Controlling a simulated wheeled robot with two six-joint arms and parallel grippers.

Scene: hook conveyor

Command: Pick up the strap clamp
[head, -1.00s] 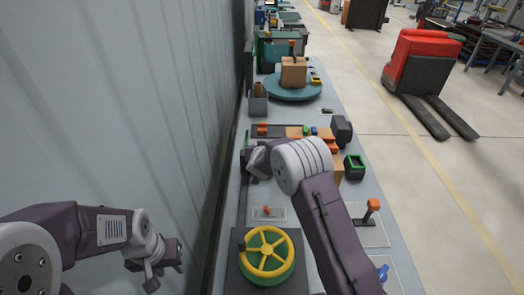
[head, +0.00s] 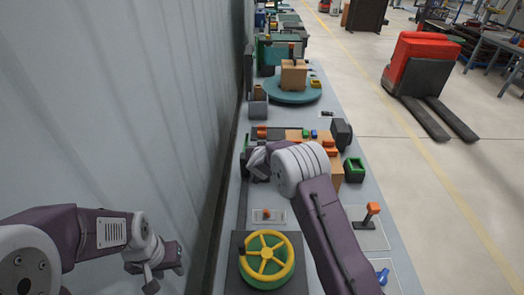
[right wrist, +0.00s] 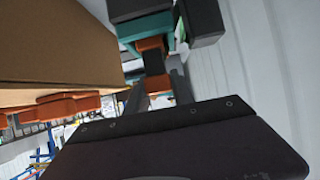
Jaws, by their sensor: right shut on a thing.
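In the right wrist view, an orange-and-black piece (right wrist: 155,62), which looks like the strap clamp, stands between the grey fingers of my right gripper (right wrist: 160,90). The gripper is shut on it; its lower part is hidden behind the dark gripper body. In the head view, my right gripper (head: 256,163) is over the left side of the bench, beside the cardboard box; what it holds cannot be made out there. My left gripper (head: 166,273) is off the bench at lower left, empty, its fingers apart.
A cardboard box (head: 296,134) carries small coloured parts, with more orange clamps (right wrist: 62,108) along its edge. A turntable (head: 292,92) is further back. A wall closes the left.

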